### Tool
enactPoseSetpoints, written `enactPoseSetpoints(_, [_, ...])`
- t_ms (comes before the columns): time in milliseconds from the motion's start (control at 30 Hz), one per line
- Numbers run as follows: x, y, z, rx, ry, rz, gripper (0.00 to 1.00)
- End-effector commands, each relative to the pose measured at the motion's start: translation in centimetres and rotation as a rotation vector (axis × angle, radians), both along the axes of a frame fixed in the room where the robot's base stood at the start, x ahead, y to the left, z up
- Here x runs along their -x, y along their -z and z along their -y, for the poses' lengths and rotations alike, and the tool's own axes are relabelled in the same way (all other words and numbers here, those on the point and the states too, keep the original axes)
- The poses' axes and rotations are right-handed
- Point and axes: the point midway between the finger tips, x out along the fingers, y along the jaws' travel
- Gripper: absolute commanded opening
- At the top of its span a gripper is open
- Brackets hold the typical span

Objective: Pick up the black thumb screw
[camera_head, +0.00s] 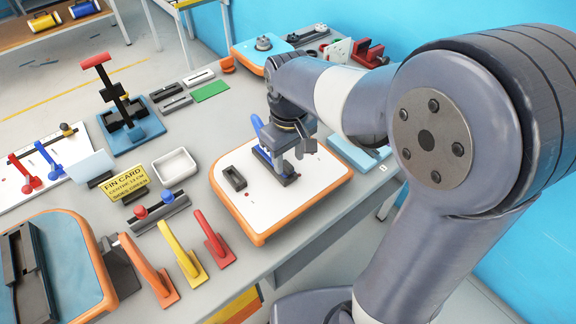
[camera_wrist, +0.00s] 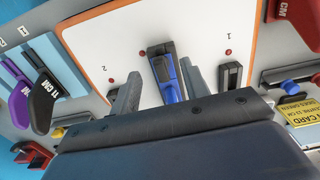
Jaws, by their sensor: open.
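I cannot make out a black thumb screw for certain. A small dark knob (camera_head: 67,128) stands at the back of the white tray at the left, too small to identify. My gripper (camera_head: 286,160) is open above the white board with the orange edge (camera_head: 228,205). In the wrist view, my two grey fingers (camera_wrist: 163,88) are apart, with a blue fin in a black base (camera_wrist: 166,75) showing between them. I cannot tell whether they touch it. The blue fin also shows in the head view (camera_head: 264,157), partly hidden by my gripper.
A grey rail (camera_head: 158,211) carries a red knob (camera_head: 140,212) and a blue knob (camera_head: 167,197). Orange, yellow and red fins (camera_head: 180,250) stand at the front edge. A black clamp stand (camera_head: 125,110) rises behind. A black slotted block (camera_head: 234,178) sits on the white board.

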Motion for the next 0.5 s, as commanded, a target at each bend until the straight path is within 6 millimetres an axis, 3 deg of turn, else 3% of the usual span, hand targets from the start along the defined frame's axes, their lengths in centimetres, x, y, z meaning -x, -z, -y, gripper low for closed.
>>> enactPoseSetpoints(200, [0.1, 2.5, 0.0, 0.001, 0.000, -0.001, 0.44])
enactPoseSetpoints(433, [0.0, 2.6, 0.0, 0.000, 0.000, 0.000, 0.44])
enactPoseSetpoints(500, [0.0, 2.6, 0.0, 0.000, 0.001, 0.000, 0.39])
